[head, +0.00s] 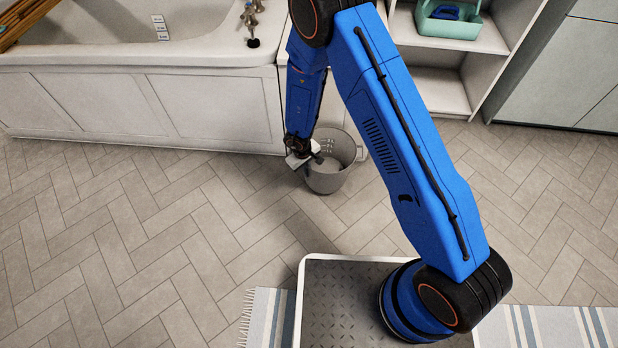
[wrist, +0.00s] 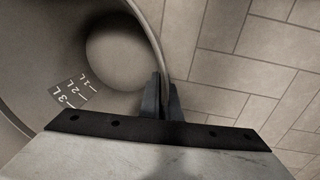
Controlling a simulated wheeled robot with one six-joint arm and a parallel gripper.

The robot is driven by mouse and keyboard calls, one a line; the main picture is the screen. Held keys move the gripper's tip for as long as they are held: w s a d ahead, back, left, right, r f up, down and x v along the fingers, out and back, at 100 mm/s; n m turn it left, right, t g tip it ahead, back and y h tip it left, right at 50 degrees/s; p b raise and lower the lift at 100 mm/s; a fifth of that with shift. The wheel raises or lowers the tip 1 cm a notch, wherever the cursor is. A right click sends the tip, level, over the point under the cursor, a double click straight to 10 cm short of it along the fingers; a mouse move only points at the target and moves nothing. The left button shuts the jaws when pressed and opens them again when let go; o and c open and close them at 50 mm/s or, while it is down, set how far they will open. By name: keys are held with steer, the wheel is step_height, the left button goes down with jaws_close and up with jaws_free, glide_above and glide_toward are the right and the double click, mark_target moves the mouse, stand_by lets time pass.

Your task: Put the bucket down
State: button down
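The grey bucket (head: 327,182) is upright in front of the bathtub in the head view, at or just above the tiled floor; I cannot tell whether its base touches. In the wrist view the bucket (wrist: 85,45) fills the left side, with litre marks on its inner wall and no contents visible. My gripper (head: 314,158) is at the bucket's left rim. In the wrist view the two dark fingers (wrist: 162,95) stand on either side of the rim, closed on it.
The white bathtub (head: 150,105) stands behind and to the left. A white shelf (head: 440,92) holds a green caddy (head: 450,25). A grey cabinet (head: 565,70) is at the right. A striped rug (head: 262,315) lies at the front. The floor (head: 150,230) left of the bucket is clear.

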steer(key=shift+f, duration=2.55)
steer(key=c, duration=2)
jaws_free()
step_height(320, 180, up, 12)
steer(key=s+a, duration=0.1)
